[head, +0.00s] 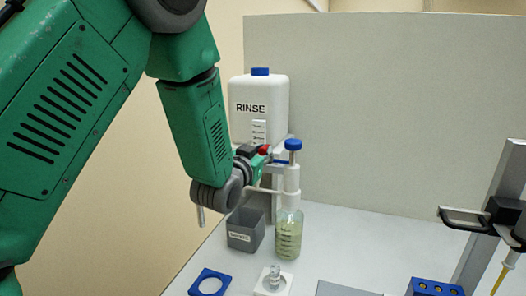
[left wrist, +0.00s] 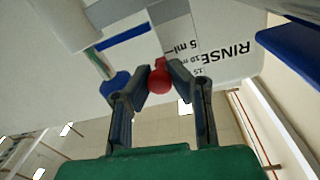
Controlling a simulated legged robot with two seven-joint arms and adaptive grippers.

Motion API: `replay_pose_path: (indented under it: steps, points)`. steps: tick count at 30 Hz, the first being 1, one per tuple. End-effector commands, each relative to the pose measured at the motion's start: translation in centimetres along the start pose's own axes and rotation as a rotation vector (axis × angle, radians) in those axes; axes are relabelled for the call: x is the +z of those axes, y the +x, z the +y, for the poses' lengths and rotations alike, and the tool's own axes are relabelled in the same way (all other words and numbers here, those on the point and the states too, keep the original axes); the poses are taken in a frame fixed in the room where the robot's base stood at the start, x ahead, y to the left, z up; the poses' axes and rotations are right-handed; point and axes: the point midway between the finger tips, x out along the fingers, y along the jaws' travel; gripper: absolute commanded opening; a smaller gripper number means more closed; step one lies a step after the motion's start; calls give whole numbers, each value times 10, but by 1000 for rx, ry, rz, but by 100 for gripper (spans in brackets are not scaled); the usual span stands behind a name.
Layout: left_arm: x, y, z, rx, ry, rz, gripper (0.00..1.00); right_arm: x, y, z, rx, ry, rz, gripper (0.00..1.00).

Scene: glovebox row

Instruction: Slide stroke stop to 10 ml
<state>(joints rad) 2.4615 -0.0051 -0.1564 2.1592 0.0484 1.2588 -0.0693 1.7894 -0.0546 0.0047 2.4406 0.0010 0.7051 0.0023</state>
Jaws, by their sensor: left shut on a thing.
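The red stroke stop (left wrist: 160,80) is a round knob beside a printed scale card (left wrist: 183,35) in the left wrist view. The labels 5 ml, 10 ml and 15 show on the card, upside down or tilted; I cannot tell which mark the stop lines up with. My left gripper (left wrist: 158,74) is shut on the red stop, one finger on each side. In the head view the gripper (head: 262,153) is at the dispenser, in front of the white RINSE bottle (head: 262,92), and the red stop (head: 265,149) shows small at its tips. My right gripper is not in view.
The dispenser's blue-capped white column (head: 292,175) stands above a jar of greenish liquid (head: 288,238). A grey bin (head: 245,232) is beside the jar. Blue holders (head: 212,284) lie in front. A stand with a clamp (head: 500,212) is at the right.

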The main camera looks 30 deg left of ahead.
Motion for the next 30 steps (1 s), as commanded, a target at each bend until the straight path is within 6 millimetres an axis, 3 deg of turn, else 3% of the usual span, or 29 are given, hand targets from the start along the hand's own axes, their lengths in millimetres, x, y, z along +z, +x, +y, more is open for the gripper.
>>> replay_pose_path:
  steps: [1, 2, 3, 14, 24, 30]
  points:
    - [-1, 0, 0, -1, 0, 2, 0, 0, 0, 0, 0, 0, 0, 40]
    - [-1, 0, 0, -1, 0, 2, 24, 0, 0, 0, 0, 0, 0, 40]
    - [-1, 0, 0, -1, 0, 2, 38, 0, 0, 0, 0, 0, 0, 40]
    - [-1, -3, 0, 0, 0, 2, 39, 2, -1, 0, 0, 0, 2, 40]
    - [1, -54, 0, 0, 0, -1, 39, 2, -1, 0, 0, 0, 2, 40]
    - [1, -72, 0, 0, 0, 0, 39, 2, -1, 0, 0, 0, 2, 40]
